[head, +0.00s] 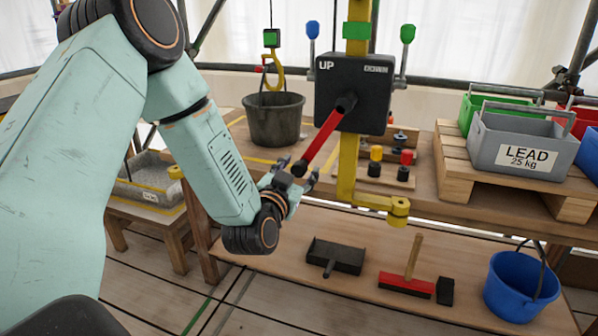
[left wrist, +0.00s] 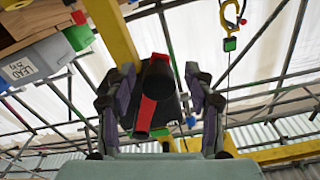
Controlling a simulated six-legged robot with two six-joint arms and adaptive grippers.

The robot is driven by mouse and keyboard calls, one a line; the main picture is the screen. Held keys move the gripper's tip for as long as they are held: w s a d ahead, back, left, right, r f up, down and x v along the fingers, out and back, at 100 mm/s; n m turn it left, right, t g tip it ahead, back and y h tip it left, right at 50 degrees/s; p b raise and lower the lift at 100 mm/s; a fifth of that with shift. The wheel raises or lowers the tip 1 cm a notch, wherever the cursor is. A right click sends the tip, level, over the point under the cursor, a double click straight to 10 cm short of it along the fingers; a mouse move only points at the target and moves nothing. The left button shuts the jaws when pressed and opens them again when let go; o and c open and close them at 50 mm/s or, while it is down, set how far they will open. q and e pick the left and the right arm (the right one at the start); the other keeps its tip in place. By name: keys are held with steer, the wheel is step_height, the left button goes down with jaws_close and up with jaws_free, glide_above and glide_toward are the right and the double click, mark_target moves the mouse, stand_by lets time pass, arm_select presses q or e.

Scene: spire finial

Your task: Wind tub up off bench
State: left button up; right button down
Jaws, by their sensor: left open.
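The dark tub (head: 272,122) sits upright on the bench (head: 425,185) at the back. A yellow hook (head: 279,76) hangs at its raised handle from a line with a green block. Whether the hook bears any load I cannot tell. Right of the tub is a black winch box (head: 353,95) marked UP and DOWN, with a red crank (head: 322,142) slanting down-left to a dark knob. My left gripper (head: 297,171) is open at the knob end. In the left wrist view the crank (left wrist: 148,112) lies between my open fingers (left wrist: 160,78). Contact is unclear. My right gripper is out of view.
A yellow post (head: 347,170) carries the winch. A grey LEAD box (head: 520,142) and a green one stand on a pallet to the right. A tray stands left.

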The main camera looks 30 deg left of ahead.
arm_select(q)
steer(key=shift+w+f, duration=0.1)
steer(key=shift+w, duration=0.3)
steer(key=shift+s+r, duration=0.25)
steer(key=shift+s, duration=0.15)
steer(key=shift+c, duration=0.8)
steer(key=shift+w+f, duration=0.2)
steer(key=shift+w, duration=0.1)
steer(key=c, duration=0.5)
steer(key=shift+s, duration=0.15)
jaws_close()
